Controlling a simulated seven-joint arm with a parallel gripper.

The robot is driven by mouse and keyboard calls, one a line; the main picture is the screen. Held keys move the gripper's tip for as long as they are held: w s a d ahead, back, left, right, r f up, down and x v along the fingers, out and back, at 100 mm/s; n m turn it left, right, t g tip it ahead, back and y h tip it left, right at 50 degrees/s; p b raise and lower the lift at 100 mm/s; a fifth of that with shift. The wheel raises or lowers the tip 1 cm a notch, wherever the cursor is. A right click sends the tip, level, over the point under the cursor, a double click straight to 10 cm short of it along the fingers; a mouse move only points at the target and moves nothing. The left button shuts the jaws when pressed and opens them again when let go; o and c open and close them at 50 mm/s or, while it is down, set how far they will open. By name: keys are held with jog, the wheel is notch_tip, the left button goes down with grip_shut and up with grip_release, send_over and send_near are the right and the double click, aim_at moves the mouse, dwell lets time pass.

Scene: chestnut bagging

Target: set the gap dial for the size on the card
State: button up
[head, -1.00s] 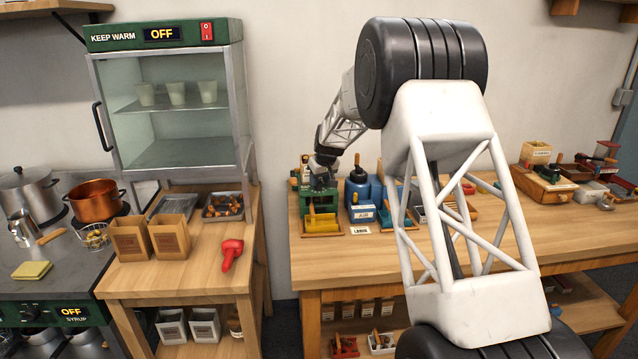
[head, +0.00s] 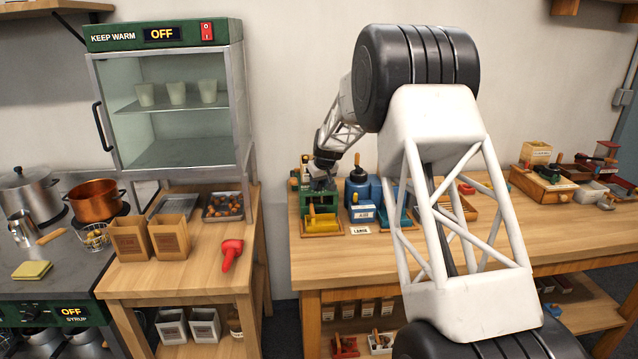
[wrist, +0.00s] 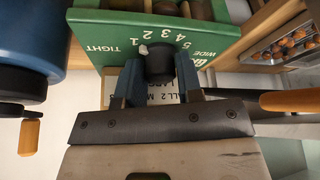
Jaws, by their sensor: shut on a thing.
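The gap dial (wrist: 158,62) is a black knob on the green machine (wrist: 100,22) in the wrist view. Its scale runs from TIGHT at left to WIDE at right, with numbers between. The knob's pale pointer is at upper left, close to the 1. My gripper (wrist: 158,78) has its fingers on both sides of the knob, shut on it. A printed plate below is partly hidden by my gripper. In the head view my gripper (head: 322,182) is at the green machine (head: 305,192). A small white card (head: 360,231) lies on the bench and seems to read LARGE.
A yellow tray (head: 321,224) sits in front of the machine. Blue containers (head: 361,187) stand close to its right, and a blue body (wrist: 30,45) fills the wrist view's left. A tray of chestnuts (wrist: 285,40) is at upper right. The bench front (head: 350,262) is clear.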

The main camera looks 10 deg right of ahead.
jog(key=shift+m, duration=0.5)
jog(key=m+h, duration=0.2)
jog(key=m, duration=0.2)
jog(key=shift+a+m, duration=0.1)
jog(key=shift+m, duration=0.2)
jog(key=shift+m+h, duration=0.9)
jog(key=shift+m, duration=1.5)
jog(key=o, duration=0.6)
jog(key=shift+n, duration=0.6)
